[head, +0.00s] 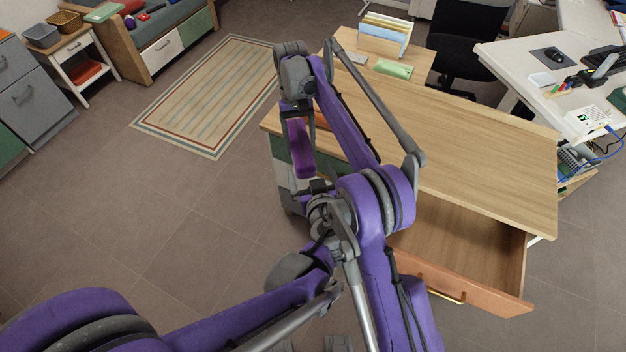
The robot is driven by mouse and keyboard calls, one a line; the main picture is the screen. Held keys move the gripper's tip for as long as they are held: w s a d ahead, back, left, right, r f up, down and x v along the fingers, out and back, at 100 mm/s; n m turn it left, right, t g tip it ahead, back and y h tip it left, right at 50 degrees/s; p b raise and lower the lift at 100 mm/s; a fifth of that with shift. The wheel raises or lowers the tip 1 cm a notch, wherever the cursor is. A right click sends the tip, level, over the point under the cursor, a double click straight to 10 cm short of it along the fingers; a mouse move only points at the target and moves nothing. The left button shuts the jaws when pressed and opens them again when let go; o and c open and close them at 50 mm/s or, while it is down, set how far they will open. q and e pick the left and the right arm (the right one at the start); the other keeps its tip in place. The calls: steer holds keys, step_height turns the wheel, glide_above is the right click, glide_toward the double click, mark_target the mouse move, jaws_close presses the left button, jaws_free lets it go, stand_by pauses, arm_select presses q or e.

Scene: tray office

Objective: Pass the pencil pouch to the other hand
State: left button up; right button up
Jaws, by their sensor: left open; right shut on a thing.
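The pencil pouch (300,149) is a narrow magenta-purple shape hanging in the air left of the wooden desk. My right gripper (297,112) is above it, shut on its upper end; the fingertips are small and partly hidden. My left gripper (319,187) is just below and slightly right of the pouch's lower end. It is open with nothing seen in it. From this angle I cannot tell whether it touches the pouch.
The wooden desk (480,160) has an open drawer (470,245) at its front right. A file holder (381,42) and a green item (393,69) lie behind. An orange thing (321,120) is partly hidden by my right arm. Floor around the striped rug (205,95) is clear.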

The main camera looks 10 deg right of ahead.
mark_target(307, 163)
arm_select(q)
steer(key=x, duration=0.8)
